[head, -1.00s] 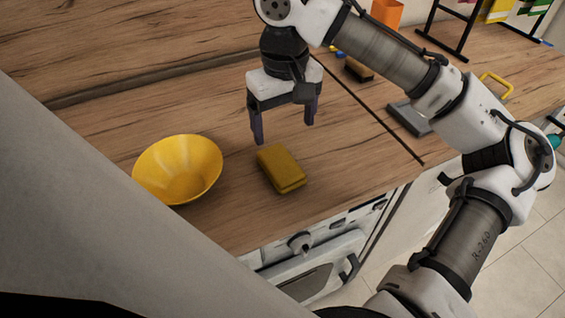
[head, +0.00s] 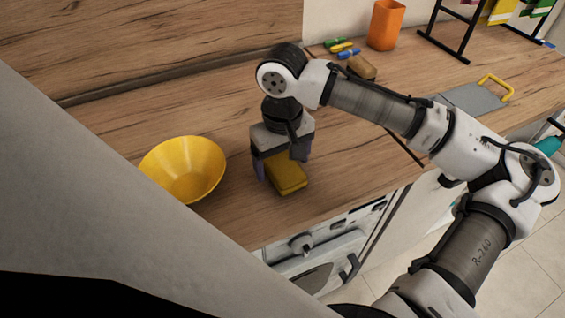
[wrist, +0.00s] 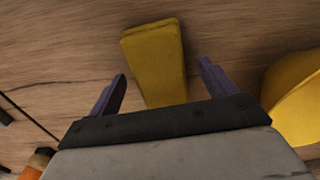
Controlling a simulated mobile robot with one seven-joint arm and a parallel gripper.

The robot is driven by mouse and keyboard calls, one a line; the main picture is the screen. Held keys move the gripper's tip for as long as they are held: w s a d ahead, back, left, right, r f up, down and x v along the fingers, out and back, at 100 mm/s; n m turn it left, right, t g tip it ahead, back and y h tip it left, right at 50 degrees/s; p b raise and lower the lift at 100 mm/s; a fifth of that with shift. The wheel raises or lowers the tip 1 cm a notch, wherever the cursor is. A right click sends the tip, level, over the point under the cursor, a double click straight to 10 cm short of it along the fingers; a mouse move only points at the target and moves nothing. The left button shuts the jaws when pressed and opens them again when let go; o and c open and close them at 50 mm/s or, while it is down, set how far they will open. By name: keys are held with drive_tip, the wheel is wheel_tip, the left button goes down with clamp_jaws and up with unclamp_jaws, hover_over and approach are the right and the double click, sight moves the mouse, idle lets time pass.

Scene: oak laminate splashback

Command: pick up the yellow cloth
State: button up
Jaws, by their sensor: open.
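The yellow cloth (head: 288,177) is a folded, block-like piece lying flat on the wooden counter near its front edge. In the wrist view the cloth (wrist: 154,55) lies between my two purple fingers, running away from the palm. My gripper (head: 280,172) is open and has come down over the cloth, one finger on each side. In the wrist view gaps show between the cloth and both fingers of my gripper (wrist: 160,82). The palm hides the near end of the cloth.
A yellow bowl (head: 183,168) stands close to the left of the cloth; it also shows in the wrist view (wrist: 299,100). An orange cup (head: 385,25), several markers (head: 341,47) and a grey board with a yellow handle (head: 474,98) are farther back. The oven front (head: 318,243) is below the counter edge.

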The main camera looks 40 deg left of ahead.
drive_tip(key=c, duration=1.1)
drive_tip(key=shift+r, duration=0.1)
wheel_tip(320, 180, up, 20)
drive_tip(key=shift+f+b, duration=0.1)
drive_tip(key=shift+b, duration=0.25)
